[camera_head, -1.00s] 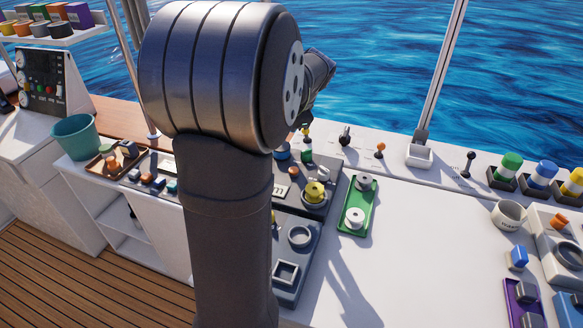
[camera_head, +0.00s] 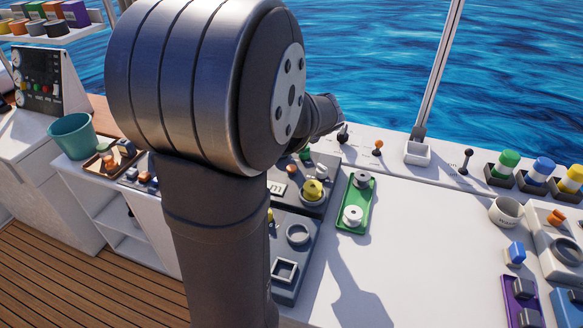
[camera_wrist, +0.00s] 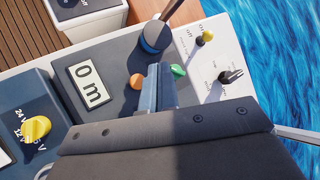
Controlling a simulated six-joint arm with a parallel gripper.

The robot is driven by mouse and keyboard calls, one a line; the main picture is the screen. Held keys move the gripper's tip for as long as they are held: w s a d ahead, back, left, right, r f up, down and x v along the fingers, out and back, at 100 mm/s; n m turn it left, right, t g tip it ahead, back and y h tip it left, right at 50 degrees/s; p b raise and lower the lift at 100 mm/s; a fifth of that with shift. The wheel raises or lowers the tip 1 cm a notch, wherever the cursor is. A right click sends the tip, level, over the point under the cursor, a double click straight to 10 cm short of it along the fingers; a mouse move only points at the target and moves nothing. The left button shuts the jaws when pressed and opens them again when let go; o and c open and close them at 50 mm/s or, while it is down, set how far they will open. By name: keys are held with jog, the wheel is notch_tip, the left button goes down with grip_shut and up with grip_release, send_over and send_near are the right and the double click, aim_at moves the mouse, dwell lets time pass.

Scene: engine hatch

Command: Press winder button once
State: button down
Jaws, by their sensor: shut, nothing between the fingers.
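The dark panel with a white display reading "0 m" (camera_wrist: 85,83) shows in the wrist view. An orange button (camera_wrist: 136,81) and a green button (camera_wrist: 178,70) sit on it; which is the winder button I cannot tell. My gripper (camera_wrist: 161,75) is shut and empty, its fingers appearing between the two buttons; contact cannot be told. In the head view the display (camera_head: 277,187), orange button (camera_head: 291,168) and green button (camera_head: 305,154) show beside my arm, which hides my gripper.
A yellow knob (camera_wrist: 36,128) stands on a neighbouring panel. Small levers with yellow (camera_wrist: 206,37) and black (camera_wrist: 231,76) knobs stand on a white strip. A green tray (camera_head: 356,201) holds spools. The white counter right of it has clear room.

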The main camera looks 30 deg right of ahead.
aim_at(291, 166)
jog(key=shift+f, duration=4.2)
jog(key=shift+f, duration=0.4)
jog(key=shift+f, duration=0.8)
jog(key=shift+r, duration=1.25)
jog(key=shift+r, duration=2.5)
jog(key=shift+f, duration=0.1)
